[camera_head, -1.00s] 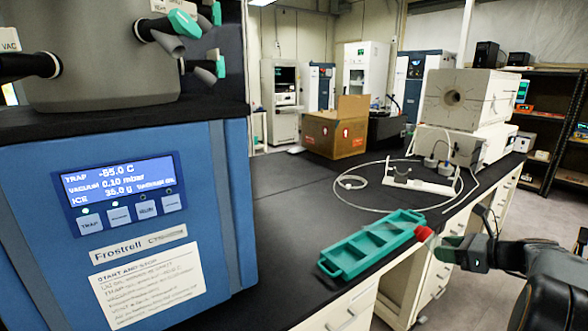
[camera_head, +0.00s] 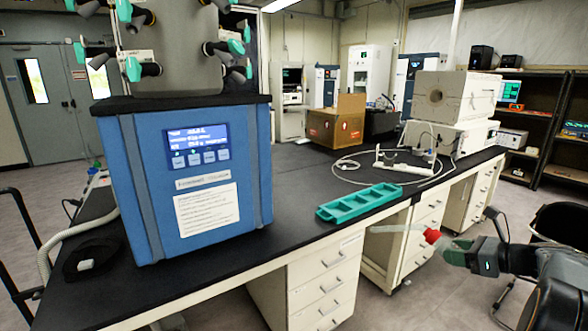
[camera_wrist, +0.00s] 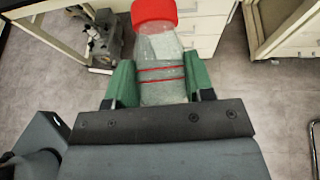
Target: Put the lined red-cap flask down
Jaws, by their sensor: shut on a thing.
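My gripper (camera_head: 455,250) is shut on the clear flask with a red cap (camera_head: 432,236), off the front edge of the bench. In the wrist view, the green fingers of my gripper (camera_wrist: 160,82) press on both sides of the flask body (camera_wrist: 160,68). The body has two red lines around it, and the red cap (camera_wrist: 154,13) points away from my gripper. The flask's base is hidden by my gripper. In the head view, the flask body is mostly hidden between the fingers. Nothing supports the flask from below.
A green tray with compartments (camera_head: 328,215) lies near the front edge of the black bench top (camera_head: 290,190), left of my gripper. A blue freeze dryer (camera_head: 190,225) stands at the left. A white stand (camera_head: 405,163) and a cable sit farther back. Bare bench surrounds the tray.

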